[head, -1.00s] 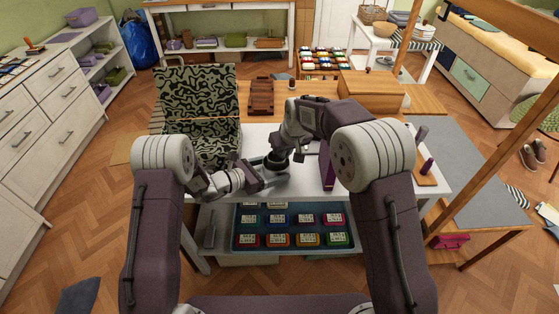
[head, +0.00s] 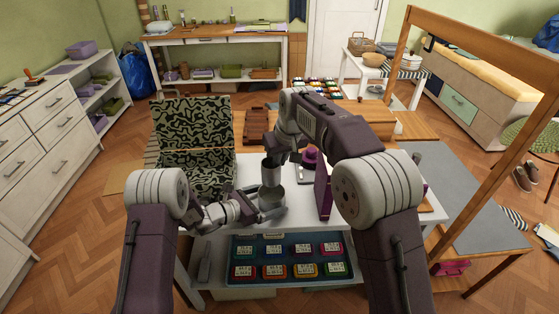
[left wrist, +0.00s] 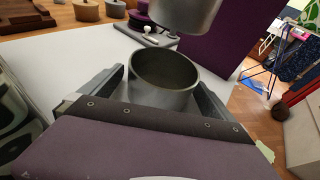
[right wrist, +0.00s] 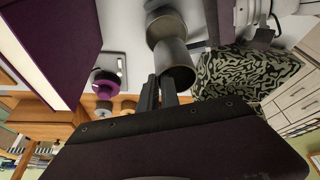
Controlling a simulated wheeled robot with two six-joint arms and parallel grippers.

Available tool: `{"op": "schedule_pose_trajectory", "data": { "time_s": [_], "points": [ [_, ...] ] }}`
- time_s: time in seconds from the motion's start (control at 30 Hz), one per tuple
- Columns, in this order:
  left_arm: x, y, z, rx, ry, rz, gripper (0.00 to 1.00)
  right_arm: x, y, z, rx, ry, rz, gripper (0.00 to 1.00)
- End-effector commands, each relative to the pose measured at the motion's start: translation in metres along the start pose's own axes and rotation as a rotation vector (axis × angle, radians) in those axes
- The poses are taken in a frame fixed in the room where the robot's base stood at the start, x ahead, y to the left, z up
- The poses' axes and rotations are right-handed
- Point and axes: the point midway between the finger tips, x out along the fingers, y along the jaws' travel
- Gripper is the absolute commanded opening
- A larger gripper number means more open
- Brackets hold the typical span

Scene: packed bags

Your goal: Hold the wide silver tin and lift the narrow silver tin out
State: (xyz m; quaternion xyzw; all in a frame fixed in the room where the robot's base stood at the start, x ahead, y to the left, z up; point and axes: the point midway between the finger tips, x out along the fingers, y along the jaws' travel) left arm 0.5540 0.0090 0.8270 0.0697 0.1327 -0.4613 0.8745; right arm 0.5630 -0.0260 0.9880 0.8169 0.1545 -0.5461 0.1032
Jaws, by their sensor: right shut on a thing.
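The wide silver tin (head: 271,195) stands upright on the white table, its mouth open and the inside empty in the left wrist view (left wrist: 163,82). My left gripper (head: 262,212) has a finger on each side of it, shut on it low down. The narrow silver tin (head: 271,170) hangs just above the wide one, clear of its rim in the left wrist view (left wrist: 186,14). My right gripper (right wrist: 160,88) is shut on the wall of the narrow tin (right wrist: 174,66) near its top rim. The wide tin shows beyond it in the right wrist view.
A purple upright panel (head: 323,190) stands close to the right of the tins. A purple round thing (right wrist: 105,84) and a silver plate lie behind. A black-and-green patterned open case (head: 195,135) is at the left. The white table's front left is mostly clear.

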Motion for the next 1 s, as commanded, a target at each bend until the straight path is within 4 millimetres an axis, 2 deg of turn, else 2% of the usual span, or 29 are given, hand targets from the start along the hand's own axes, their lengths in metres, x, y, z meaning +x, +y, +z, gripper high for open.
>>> {"op": "schedule_pose_trajectory", "data": {
  "time_s": [0.17, 0.4, 0.53, 1.0],
  "points": [
    [-0.007, 0.001, 0.000, 0.000, 0.001, 0.001, 1.00, 0.000, 0.000, 0.000, 0.000, 0.000, 0.000, 0.00],
    [-0.055, 0.001, 0.000, -0.001, 0.000, 0.004, 1.00, 0.000, 0.000, 0.000, 0.000, 0.000, 0.000, 0.00],
    [-0.071, 0.001, 0.000, 0.000, 0.000, 0.002, 1.00, 0.000, 0.000, 0.000, 0.000, 0.000, 0.000, 0.00],
    [-0.075, 0.000, 0.000, 0.000, 0.000, 0.000, 1.00, 0.000, 0.000, 0.000, 0.000, 0.000, 0.000, 0.00]
  ]
}}
